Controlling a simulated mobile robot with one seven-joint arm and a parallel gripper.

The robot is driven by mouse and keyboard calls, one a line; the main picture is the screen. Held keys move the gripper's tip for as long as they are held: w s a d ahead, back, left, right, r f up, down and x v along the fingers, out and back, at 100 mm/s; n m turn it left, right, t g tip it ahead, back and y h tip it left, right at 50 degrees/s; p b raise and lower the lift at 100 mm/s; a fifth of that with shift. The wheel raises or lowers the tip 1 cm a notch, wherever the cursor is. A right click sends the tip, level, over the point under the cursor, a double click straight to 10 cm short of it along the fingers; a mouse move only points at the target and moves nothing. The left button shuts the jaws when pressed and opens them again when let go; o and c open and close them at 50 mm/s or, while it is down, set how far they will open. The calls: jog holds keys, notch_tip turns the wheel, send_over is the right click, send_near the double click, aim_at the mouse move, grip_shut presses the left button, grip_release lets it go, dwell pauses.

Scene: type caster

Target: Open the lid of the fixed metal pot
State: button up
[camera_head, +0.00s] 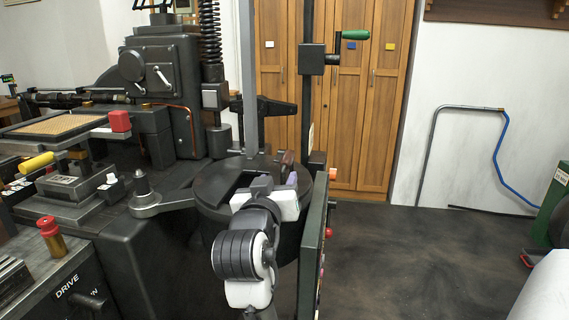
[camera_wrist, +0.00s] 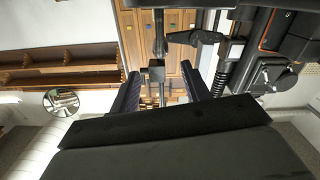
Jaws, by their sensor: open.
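The fixed metal pot (camera_head: 288,240) is a dark, round vessel in the middle of the head view, beside the black machine. Its flat, dark lid (camera_head: 212,183) lies on top and looks closed. A small brown piece (camera_head: 287,159) shows at the lid's far right side; I cannot tell whether it is a handle. My arm and white hand cover the front of the pot and part of the lid.
The black casting machine (camera_head: 165,90) stands left of the pot. A grey vertical bar (camera_head: 248,80) rises behind the lid, and a dark post with a green-handled crank (camera_head: 354,35) stands right of it. A green panel (camera_head: 313,240) borders the pot's right.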

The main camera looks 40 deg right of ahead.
aim_at(283, 168)
jog(key=x, duration=0.9)
jog(key=shift+w+d+p, duration=0.1)
jog(key=shift+w+p, duration=0.1)
jog(key=shift+p, duration=0.2)
jog(key=shift+c, duration=0.5)
grip_shut()
